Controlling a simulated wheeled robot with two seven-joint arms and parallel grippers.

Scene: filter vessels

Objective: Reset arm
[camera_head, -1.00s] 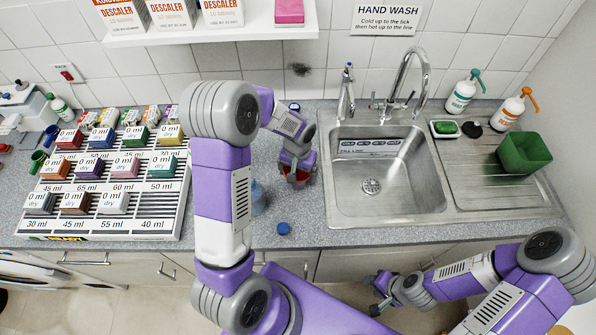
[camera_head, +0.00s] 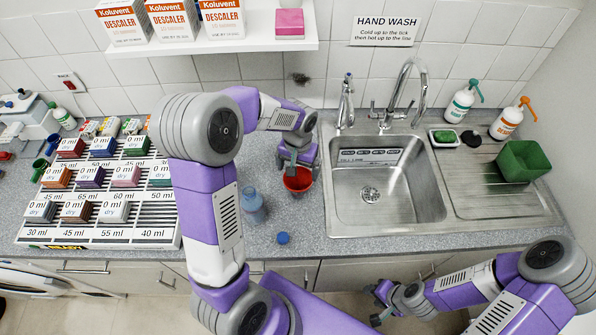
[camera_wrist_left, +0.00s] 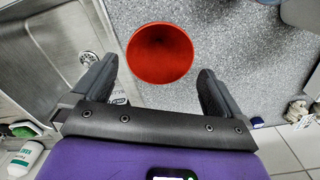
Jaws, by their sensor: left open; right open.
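My left gripper (camera_head: 295,170) is open above the counter, just left of the sink. A red cup (camera_head: 298,181) stands upright on the counter below it. In the left wrist view the red cup (camera_wrist_left: 160,53) shows from above, empty, ahead of the spread fingers (camera_wrist_left: 155,88) and apart from them. My right gripper (camera_head: 379,303) is open and empty at the lower right, in front of the counter.
The steel sink (camera_head: 440,215) is to the right. A rack (camera_head: 100,238) with several coloured blocks is at the left. A green tub (camera_head: 523,162) stands on the drainboard.

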